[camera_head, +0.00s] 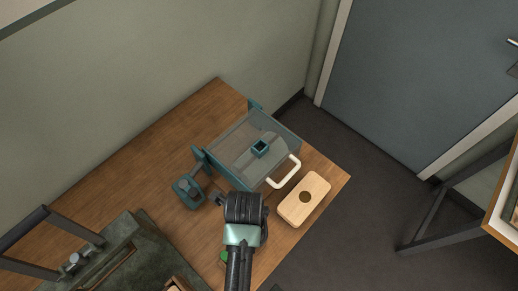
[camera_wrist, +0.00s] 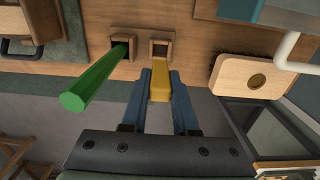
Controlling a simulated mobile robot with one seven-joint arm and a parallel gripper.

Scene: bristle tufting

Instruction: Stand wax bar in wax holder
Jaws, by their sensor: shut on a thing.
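The yellow wax bar (camera_wrist: 160,84) is between the blue fingers of my gripper (camera_wrist: 159,98) in the wrist view, and the gripper is shut on it. A square wooden socket, which looks like the wax holder (camera_wrist: 151,47), is just beyond the bar's far end. The bar's end overlaps the socket's near edge in the picture; I cannot tell whether it touches or enters it. In the head view my gripper (camera_head: 244,207) is over the front of the table, and its wrist hides the bar and the socket.
A green rod (camera_wrist: 92,82) leans out of a second wooden socket (camera_wrist: 126,42) to the left. A light wooden block with a round hole (camera_head: 313,188) lies to the right. A teal machine with a clear cover (camera_head: 238,142) and cream handle (camera_head: 287,177) stands behind.

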